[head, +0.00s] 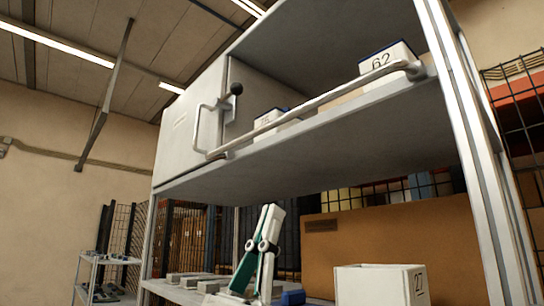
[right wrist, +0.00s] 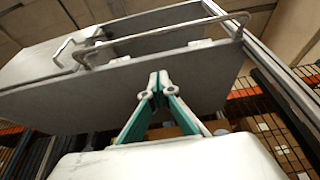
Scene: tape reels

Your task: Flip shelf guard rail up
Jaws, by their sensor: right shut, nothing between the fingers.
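The guard rail (head: 320,102) is a silver tube with bent ends. It runs along the open front of the upper shelf (head: 330,150), close to the shelf's front edge. It also shows in the right wrist view (right wrist: 160,34), above and beyond my fingers. My right gripper (head: 270,208) points up below the shelf. Its green-and-white fingers are together and empty, apart from the rail. The fingertips also show in the right wrist view (right wrist: 158,76), in front of the shelf's underside. My left gripper is not in view.
A black-knobbed lever (head: 236,89) and a pale handle (head: 200,125) are at the shelf's left. A box marked 62 (head: 385,60) and another box (head: 268,118) sit behind the rail. Below are a white bin marked 27 (head: 380,288) and a cardboard box (head: 400,240).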

